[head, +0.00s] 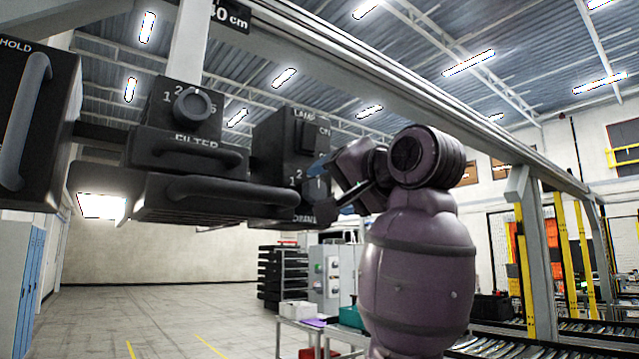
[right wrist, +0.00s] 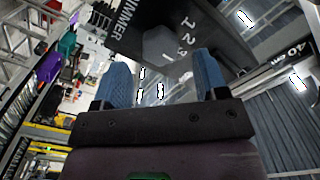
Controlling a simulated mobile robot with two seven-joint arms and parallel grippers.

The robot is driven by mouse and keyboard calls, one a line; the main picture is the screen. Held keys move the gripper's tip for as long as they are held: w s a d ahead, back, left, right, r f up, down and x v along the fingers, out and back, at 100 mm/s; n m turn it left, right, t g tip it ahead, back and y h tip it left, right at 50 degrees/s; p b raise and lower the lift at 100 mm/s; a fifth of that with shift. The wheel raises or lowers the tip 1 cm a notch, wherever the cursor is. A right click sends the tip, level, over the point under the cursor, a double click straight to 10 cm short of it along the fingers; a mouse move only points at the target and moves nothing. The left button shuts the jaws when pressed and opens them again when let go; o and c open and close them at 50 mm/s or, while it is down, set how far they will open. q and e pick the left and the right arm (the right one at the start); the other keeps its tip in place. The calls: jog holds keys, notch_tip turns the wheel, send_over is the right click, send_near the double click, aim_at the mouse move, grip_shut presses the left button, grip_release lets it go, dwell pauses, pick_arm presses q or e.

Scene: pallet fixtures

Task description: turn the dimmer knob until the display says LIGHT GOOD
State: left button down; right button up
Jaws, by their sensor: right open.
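The dimmer knob (right wrist: 160,46) is a grey faceted knob on a dark panel marked DIMMER and 1, 2, 3 in the right wrist view. In the head view it is partly hidden at the right side of the black lamp box (head: 272,150). My right gripper (right wrist: 163,82) is open, with its two blue fingers apart. The knob shows between and just beyond the fingertips; I cannot tell whether they touch it. In the head view the right gripper (head: 338,196) is beside the dimmer panel. No display text is readable. My left gripper is not in view.
A filter box (head: 172,112) with its own round knob (head: 192,104) and bar handles hangs left of the lamp box. A box marked HOLD (head: 58,130) is at the far left. An overhead rail (head: 400,87) runs above. A table with bins stands below.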

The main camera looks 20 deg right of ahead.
aim_at(319, 190)
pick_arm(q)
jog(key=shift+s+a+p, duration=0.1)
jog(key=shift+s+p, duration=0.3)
pick_arm(e)
jog(key=shift+x, duration=1.85)
jog(key=c, duration=0.9)
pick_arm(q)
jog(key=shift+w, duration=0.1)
pick_arm(e)
jog(key=shift+c, duration=0.2)
jog(key=shift+n, duration=0.4)
jog(key=shift+n+b, duration=0.55)
jog(key=shift+n, duration=0.05)
jog(key=shift+n+b, duration=0.3)
jog(key=shift+n, duration=0.9)
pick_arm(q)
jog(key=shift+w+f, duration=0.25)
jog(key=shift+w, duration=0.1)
pick_arm(e)
jog(key=shift+n, duration=0.7)
